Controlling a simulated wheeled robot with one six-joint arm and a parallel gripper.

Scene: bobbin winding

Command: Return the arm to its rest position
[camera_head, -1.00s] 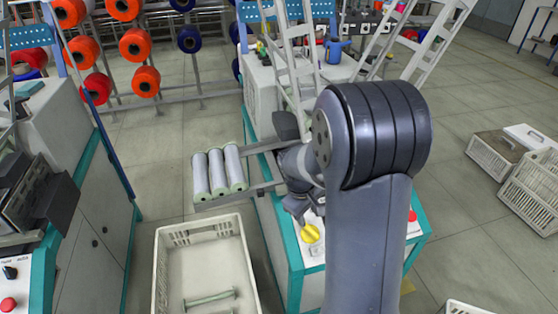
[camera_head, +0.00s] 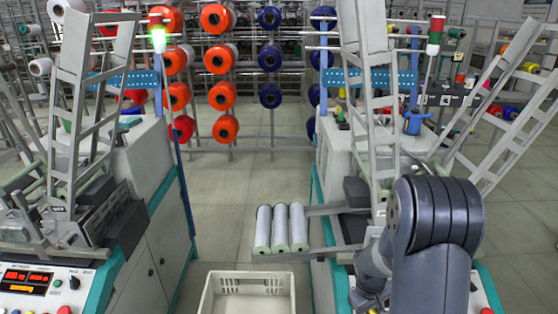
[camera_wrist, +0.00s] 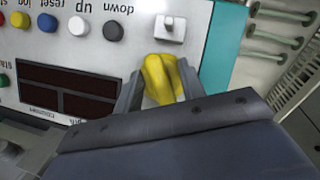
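My gripper (camera_wrist: 160,88) shows in the wrist view with its two grey fingers spread apart. A yellow knob (camera_wrist: 163,78) on the white control panel (camera_wrist: 60,30) lies between the fingers in the picture. I cannot tell whether the fingers touch it, but I see no clear grip. In the head view my arm bends down at the lower right, and my gripper (camera_head: 368,298) is low over the right-hand machine, partly cut off by the frame's bottom edge. The knob is not visible there.
The right-hand machine (camera_head: 338,150) carries a ladder-like frame and a rack with three pale bobbins (camera_head: 280,228). A white crate (camera_head: 248,283) stands in front. The left-hand machine (camera_head: 148,185) has a lit green lamp. Open floor lies between the machines.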

